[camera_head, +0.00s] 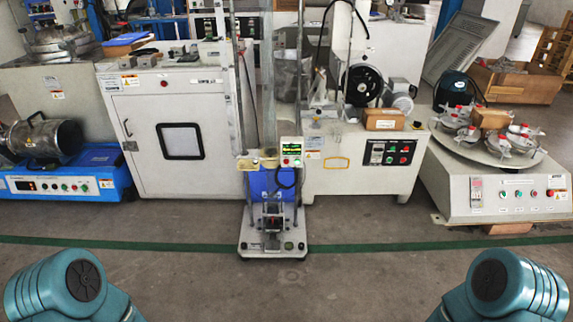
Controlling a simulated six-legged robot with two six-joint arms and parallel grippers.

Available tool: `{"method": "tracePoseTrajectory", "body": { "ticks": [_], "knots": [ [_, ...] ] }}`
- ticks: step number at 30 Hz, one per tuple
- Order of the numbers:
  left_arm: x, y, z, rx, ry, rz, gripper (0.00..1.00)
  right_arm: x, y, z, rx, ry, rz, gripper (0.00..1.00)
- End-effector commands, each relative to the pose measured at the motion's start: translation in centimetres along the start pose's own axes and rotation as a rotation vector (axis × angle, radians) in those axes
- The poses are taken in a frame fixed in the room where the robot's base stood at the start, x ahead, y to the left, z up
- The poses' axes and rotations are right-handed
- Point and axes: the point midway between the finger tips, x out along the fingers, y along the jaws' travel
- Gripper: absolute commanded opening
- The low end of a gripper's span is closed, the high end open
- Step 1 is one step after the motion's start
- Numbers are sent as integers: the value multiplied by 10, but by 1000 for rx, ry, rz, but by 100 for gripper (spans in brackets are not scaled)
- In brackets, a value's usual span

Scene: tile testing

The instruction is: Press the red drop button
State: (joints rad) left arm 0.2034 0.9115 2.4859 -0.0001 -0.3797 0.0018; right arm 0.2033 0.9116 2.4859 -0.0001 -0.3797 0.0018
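A tall, narrow testing machine stands in the middle, with a blue body (258,185), upright rails and a light base plate (258,250) on the floor. A small control box (291,146) with a green lit display is fixed to its front, and small red marks show below the display. Another small dark control with a reddish spot (288,246) sits on the base plate. Which of these is the red drop button is too small to tell. Both my grippers are out of view; only teal arm joints show in the lower corners, well apart from the machine.
A white cabinet (165,150) stands to the left, beside a blue-based machine (60,185). To the right are a panel (390,152) with red and green buttons and a round-table machine (505,195) with its own buttons. The floor (300,290) in front, crossed by a green line, is clear.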

Motion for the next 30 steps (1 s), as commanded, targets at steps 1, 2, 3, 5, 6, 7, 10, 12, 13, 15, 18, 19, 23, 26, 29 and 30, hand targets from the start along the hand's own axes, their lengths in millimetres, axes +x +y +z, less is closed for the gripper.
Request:
{"method": "tracePoseTrajectory", "body": {
  "ticks": [1,2,3,5,6,7,10,12,13,15,18,19,23,26,29,30],
  "knots": [
    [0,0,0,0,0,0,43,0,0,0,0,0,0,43],
    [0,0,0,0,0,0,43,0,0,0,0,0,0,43],
    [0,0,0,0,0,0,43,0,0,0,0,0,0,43],
    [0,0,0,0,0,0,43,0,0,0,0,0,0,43],
    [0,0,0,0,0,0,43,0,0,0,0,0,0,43],
    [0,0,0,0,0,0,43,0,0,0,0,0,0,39],
    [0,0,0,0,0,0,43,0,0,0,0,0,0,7],
    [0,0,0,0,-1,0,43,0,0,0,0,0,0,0],
    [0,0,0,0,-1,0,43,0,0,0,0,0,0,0],
    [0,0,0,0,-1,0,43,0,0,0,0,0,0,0],
    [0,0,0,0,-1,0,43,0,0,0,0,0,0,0],
    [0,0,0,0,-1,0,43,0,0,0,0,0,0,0],
    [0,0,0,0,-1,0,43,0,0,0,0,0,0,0],
    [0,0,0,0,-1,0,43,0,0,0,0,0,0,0],
    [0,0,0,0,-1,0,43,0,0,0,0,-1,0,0],
    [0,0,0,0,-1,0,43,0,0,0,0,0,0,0]
  ]
}}
